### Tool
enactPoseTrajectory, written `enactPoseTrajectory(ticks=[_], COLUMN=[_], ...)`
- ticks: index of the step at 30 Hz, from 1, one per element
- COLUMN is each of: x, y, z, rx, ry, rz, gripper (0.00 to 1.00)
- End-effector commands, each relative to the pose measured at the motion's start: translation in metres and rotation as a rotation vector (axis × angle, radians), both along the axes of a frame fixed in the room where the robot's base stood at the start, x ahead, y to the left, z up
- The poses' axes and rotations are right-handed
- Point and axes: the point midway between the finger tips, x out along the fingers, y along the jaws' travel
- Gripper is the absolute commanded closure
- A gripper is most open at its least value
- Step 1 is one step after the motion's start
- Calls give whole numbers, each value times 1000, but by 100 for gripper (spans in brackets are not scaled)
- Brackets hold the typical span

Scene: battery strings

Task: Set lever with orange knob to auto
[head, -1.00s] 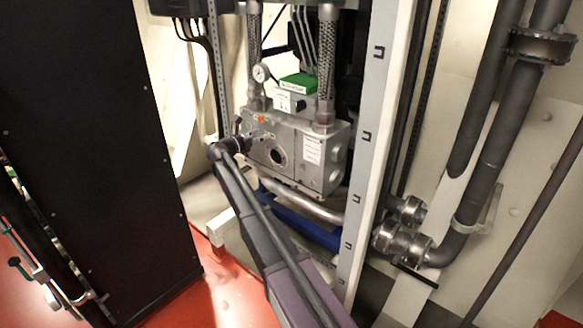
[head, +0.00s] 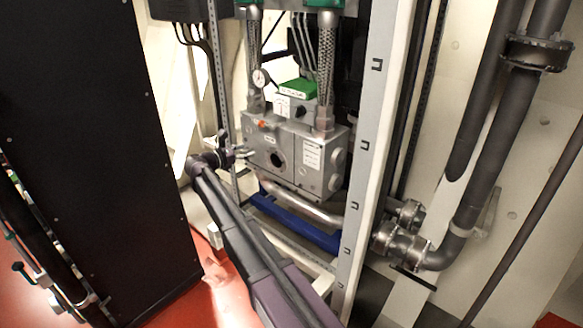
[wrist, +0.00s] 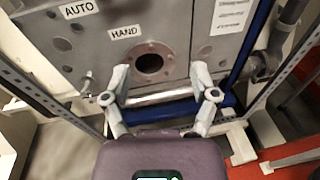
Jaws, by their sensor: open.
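The orange knob (head: 262,124) is small and sits at the upper left of the front of a grey metal box (head: 306,172). Its lever is too small to make out. In the wrist view the box (wrist: 185,32) carries an AUTO label (wrist: 78,9) and, lower to the right, a HAND label (wrist: 125,32); the orange knob is not visible there. My gripper (head: 238,151) is just left of the box's front, below the knob and apart from it. In the wrist view my gripper (wrist: 160,76) has its fingers spread with nothing between them, below the box's round hole.
A gauge (head: 260,78) and a green-topped unit (head: 297,90) are above the box. A pale upright post (head: 367,130) stands to its right. A black cabinet (head: 85,150) stands left, with red floor between.

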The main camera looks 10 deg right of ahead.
Motion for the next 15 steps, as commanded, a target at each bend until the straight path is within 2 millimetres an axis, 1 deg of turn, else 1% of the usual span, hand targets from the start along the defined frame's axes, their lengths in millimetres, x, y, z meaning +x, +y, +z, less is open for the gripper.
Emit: enactPoseTrajectory(ticks=[1,15], x=[-7,-53], y=[-7,-52], z=[5,8], rx=[30,310], ry=[-10,-134], rz=[-10,-122], gripper=[24,24])
